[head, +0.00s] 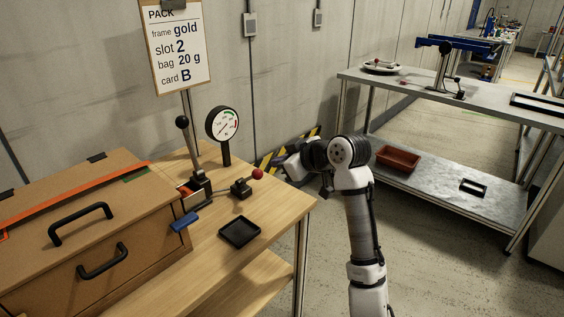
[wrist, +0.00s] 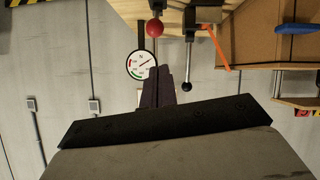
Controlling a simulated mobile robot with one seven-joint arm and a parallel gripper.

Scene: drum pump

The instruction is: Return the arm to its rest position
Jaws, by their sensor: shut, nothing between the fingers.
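My arm is raised, with its elbow bent in the middle of the head view. My gripper (head: 278,160) points left toward the wooden bench (head: 285,215), beyond its right end. In the wrist view my gripper (wrist: 158,70) shows dark fingers closed together with nothing between them. The dial gauge (head: 222,123) stands on the bench to the left of the gripper. It also shows in the wrist view (wrist: 141,65), upside down beside the fingertips. My gripper holds none of the things on the bench.
A red-knobbed lever (head: 257,174), a black-knobbed upright lever (head: 182,122) and a black tray (head: 239,231) are on the bench. A cardboard-coloured box (head: 150,235) with black handles fills its left side. A metal table (head: 480,110) stands right; its lower shelf holds a red-brown bin (head: 398,159).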

